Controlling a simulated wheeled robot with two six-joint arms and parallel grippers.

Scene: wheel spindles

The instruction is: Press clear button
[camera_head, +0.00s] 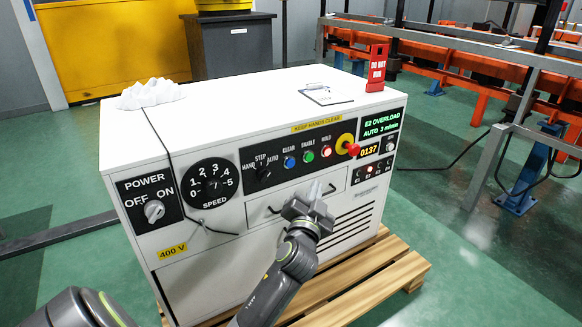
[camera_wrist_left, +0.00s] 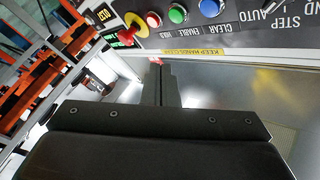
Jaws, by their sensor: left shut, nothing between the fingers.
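The blue CLEAR button (camera_head: 289,162) is on the black panel on the front of the white cabinet (camera_head: 180,260), left of the green ENABLE button (camera_head: 309,157). In the left wrist view, which looks upside down, the blue button (camera_wrist_left: 210,8) is at the top edge. My left gripper (camera_head: 315,190) is shut and empty. In the head view it appears below the button row, in front of the drawer; in the wrist view its narrow fingers (camera_wrist_left: 160,85) point toward the panel. The fingers appear apart from the blue button. My right gripper is not in view.
A red HOLD button (camera_head: 327,152) and a red emergency stop (camera_head: 352,149) on yellow are right of ENABLE. The display (camera_head: 381,126) reads E2 OVERLOAD. A power knob (camera_head: 154,211) and speed dial (camera_head: 212,184) are at left. A dark cable hangs down the front.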

